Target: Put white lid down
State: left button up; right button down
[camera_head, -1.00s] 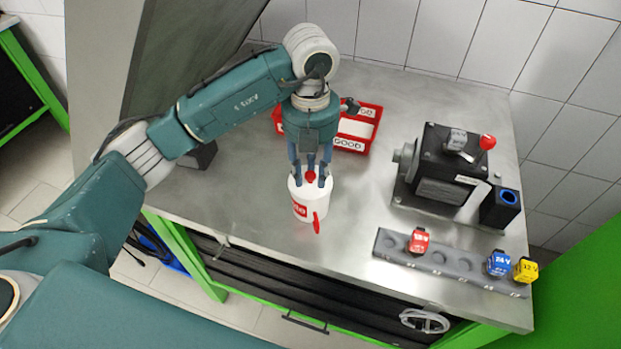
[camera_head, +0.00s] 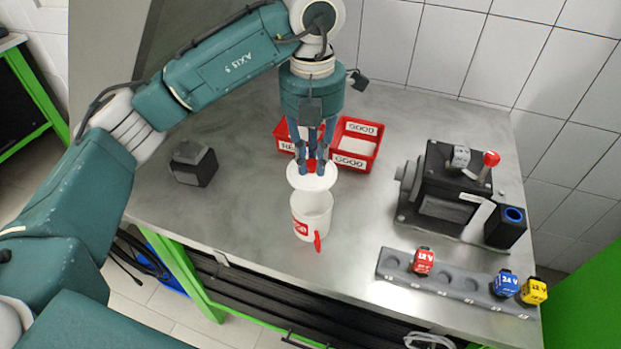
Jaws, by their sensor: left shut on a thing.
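The white lid (camera_head: 312,180) is a round disc with a red knob on top. My left gripper (camera_head: 312,168) is shut on the knob and holds the lid in the air. In the picture the lid shows just above and behind the rim of the white container (camera_head: 312,214). The container stands upright on the metal table with its top open, and has a red label and a red spout low at the front. My right gripper does not show.
Two red bins marked GOOD (camera_head: 358,140) and partly hidden (camera_head: 285,138) stand behind the gripper. A black box (camera_head: 193,163) stands left. A black pump unit (camera_head: 440,190) and a grey rack (camera_head: 455,284) with red, blue and yellow blocks stand right. Bare table (camera_head: 225,215) lies left of the container.

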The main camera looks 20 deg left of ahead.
pick_arm(q)
jog(key=shift+a+r, duration=0.15)
jog(key=shift+a, duration=0.25)
jog(key=a+f+n+b, duration=0.35)
jog(key=a+f, duration=0.45)
jog(key=a, duration=0.5)
jog(key=p, duration=0.2)
send_over(256, 210)
jog(key=shift+m, duration=0.35)
notch_tip(256, 210, down, 6)
jog(key=shift+f, duration=0.1)
notch_tip(256, 210, down, 3)
jog(key=shift+f, duration=0.5)
jog(key=shift+f, duration=0.15)
jog(key=o, duration=0.9)
